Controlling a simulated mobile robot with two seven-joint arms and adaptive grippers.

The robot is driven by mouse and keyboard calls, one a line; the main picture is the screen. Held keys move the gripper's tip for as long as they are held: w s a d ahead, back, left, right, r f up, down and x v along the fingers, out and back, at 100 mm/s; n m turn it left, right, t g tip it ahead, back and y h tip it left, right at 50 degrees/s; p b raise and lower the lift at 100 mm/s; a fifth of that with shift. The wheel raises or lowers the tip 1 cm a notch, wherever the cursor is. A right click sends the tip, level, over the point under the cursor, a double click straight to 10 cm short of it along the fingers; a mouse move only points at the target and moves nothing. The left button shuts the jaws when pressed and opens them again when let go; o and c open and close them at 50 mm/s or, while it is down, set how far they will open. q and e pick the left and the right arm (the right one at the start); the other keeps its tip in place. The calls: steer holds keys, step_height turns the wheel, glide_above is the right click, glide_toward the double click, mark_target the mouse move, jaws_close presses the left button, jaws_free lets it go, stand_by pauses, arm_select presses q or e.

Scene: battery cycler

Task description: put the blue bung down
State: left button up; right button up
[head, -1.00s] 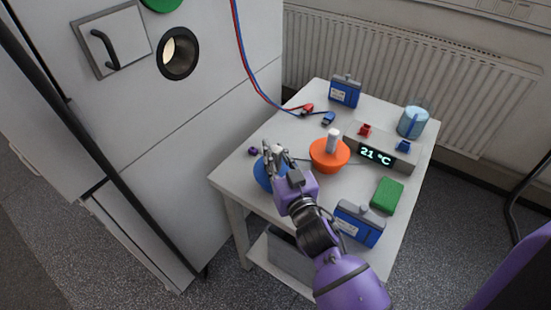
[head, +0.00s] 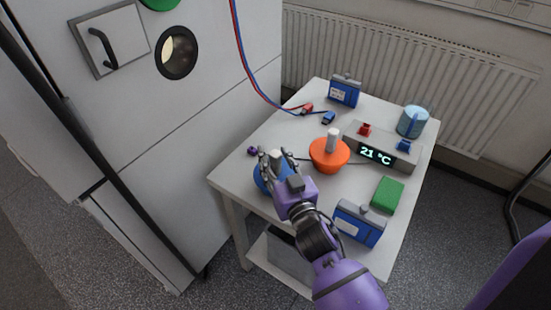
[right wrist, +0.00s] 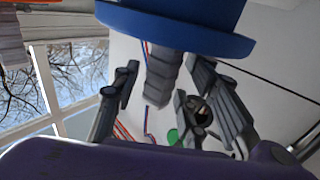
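The blue bung (head: 261,181) rests on the near left part of the white table, partly hidden by my right gripper (head: 279,163). Its pale grey knob (head: 275,158) stands up between my fingers. In the right wrist view, the bung's blue flange (right wrist: 180,25) is at the top and its knob (right wrist: 162,78) hangs into the picture between the spread fingers of the gripper (right wrist: 165,95). Gaps show on both sides of the knob, so the gripper is open around it, not holding it. My left gripper is not in view.
An orange bung (head: 329,154) stands close to the right of the blue one. A blue battery box (head: 357,224), green block (head: 387,194) and display unit (head: 380,152) are further right. A small purple piece (head: 252,151) lies left. A cabinet with a round hole (head: 177,53) stands left.

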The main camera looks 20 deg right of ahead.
steer(key=shift+s+r, duration=0.15)
steer(key=shift+r, duration=0.05)
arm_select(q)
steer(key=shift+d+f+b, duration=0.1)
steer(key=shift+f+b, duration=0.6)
arm_select(e)
steer(key=s, duration=1.1)
steer(key=shift+s+d, duration=0.2)
steer(key=shift+s, duration=0.15)
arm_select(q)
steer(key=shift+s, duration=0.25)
